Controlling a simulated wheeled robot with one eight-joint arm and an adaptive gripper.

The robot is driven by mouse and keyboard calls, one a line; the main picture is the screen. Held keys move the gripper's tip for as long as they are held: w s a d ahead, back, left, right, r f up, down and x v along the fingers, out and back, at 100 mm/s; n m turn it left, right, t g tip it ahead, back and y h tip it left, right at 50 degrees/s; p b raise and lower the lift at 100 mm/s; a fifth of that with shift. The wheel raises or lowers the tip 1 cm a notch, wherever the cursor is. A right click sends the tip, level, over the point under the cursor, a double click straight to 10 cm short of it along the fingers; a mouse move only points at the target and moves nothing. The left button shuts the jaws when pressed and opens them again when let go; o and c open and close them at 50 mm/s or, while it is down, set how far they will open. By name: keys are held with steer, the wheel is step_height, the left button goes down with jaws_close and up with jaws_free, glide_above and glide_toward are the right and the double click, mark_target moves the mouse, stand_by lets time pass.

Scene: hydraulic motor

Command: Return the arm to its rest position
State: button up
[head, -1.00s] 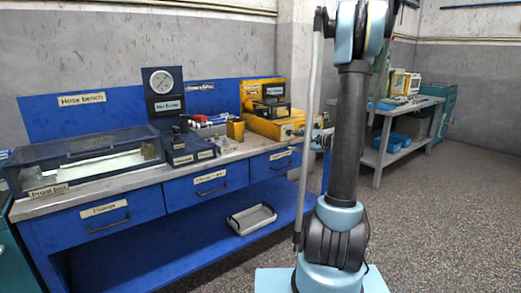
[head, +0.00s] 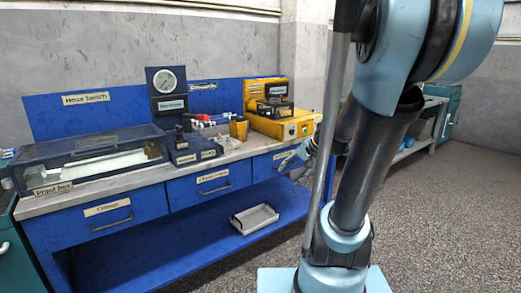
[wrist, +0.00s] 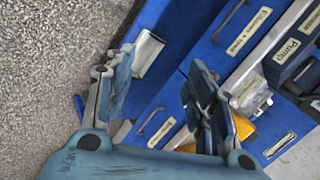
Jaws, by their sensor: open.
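My arm (head: 375,160) stands in front of the right part of the blue hose bench (head: 130,225) in the head view, with its elbow high and close to the camera. My gripper (wrist: 160,95) shows in the wrist view with its two fingers spread wide and nothing between them. It points down toward the bench's drawer fronts and the speckled floor. In the head view the gripper (head: 308,150) is partly hidden behind my arm, near the bench's right end.
The bench carries a lidded clear box (head: 88,158), a gauge panel (head: 166,92) and a yellow machine (head: 285,124). A metal tray (head: 254,219) lies on its lower shelf. A grey table (head: 418,148) stands behind my arm. Open floor (head: 455,225) lies to the right.

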steer(key=s+d+f+n+g+h, duration=0.1)
steer(key=s+d+f+n+h, duration=0.1)
steer(key=s, duration=0.6)
steer(key=s+d+f+n+g+h, duration=0.1)
steer(key=s+d+f+n+h, duration=0.2)
steer(key=s, duration=0.6)
steer(key=shift+s+d+f+n+h, duration=0.3)
steer(key=shift+d+f+n, duration=0.2)
steer(key=shift+d+f, duration=0.4)
steer(key=shift+d+r, duration=0.1)
steer(key=shift+r, duration=0.05)
